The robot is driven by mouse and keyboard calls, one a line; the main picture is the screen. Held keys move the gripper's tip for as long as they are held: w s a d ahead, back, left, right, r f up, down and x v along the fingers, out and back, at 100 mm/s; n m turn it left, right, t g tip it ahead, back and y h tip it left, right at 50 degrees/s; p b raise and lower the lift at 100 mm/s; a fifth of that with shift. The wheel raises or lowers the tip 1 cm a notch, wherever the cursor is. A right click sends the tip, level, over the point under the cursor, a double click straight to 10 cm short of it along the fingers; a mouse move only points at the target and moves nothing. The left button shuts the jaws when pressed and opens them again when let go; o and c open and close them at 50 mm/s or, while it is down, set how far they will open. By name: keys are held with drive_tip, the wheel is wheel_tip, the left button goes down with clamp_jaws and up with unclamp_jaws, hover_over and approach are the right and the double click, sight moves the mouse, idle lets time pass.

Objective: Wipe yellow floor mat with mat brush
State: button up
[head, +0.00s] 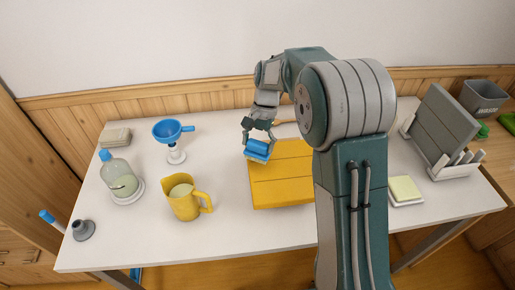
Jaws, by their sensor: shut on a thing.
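The yellow floor mat (282,184) lies flat near the middle of the white table. Its right part is hidden behind my arm. My gripper (258,142) is shut on the blue mat brush (257,151). The brush is at the mat's far left corner, over its edge. I cannot tell whether the underside of the brush touches the mat.
Left of the mat stand a yellow jug (184,198), a blue funnel (172,131) on a stand and a tapped jar (120,182). The table's front middle is clear.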

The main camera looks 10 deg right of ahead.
drive_tip(key=shift+r, duration=2.2)
